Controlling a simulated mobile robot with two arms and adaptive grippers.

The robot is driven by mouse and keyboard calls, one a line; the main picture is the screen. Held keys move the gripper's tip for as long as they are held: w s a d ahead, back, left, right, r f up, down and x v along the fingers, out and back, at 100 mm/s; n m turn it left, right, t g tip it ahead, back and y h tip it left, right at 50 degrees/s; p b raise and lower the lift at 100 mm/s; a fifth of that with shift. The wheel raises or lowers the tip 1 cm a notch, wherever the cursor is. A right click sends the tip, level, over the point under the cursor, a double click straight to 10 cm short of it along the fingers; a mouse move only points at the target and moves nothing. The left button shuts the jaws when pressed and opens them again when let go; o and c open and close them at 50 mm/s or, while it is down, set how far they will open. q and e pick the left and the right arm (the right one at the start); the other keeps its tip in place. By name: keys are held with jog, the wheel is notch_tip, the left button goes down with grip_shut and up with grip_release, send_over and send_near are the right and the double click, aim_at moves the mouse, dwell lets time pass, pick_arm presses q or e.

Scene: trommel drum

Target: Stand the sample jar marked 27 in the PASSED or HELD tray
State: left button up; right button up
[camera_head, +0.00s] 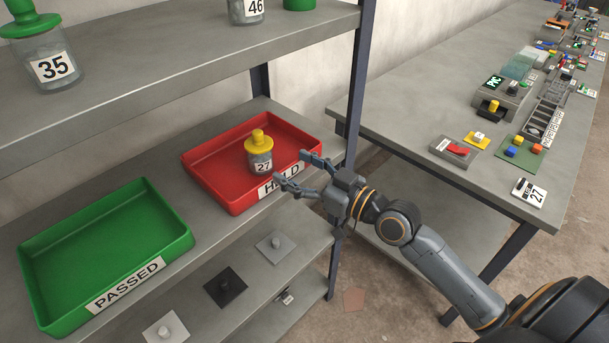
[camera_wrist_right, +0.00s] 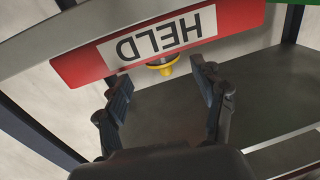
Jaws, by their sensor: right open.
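The sample jar marked 27 (camera_head: 260,160), a clear jar with grey contents and a yellow lid, stands upright in the red HELD tray (camera_head: 215,190). In the right wrist view its yellow lid (camera_wrist_right: 163,70) shows past the tray's front wall (camera_wrist_right: 232,18); the rest of the jar is largely hidden. The green PASSED tray (camera_head: 60,225) is empty, to the left. My right gripper (camera_head: 290,167) is open and empty at the front right of the HELD tray, apart from the jar. It also shows in the right wrist view (camera_wrist_right: 165,78). My left gripper is not in view.
Jars marked 35 (camera_head: 52,62) and 46 (camera_head: 246,10) stand on the upper shelf. A shelf post (camera_head: 358,90) rises right of the HELD tray. The side bench (camera_head: 400,110) holds a card marked 27 (camera_head: 529,192) and small devices. Small knobbed plates (camera_head: 226,287) lie on the lower shelf.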

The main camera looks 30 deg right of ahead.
jog(key=shift+v, duration=1.05)
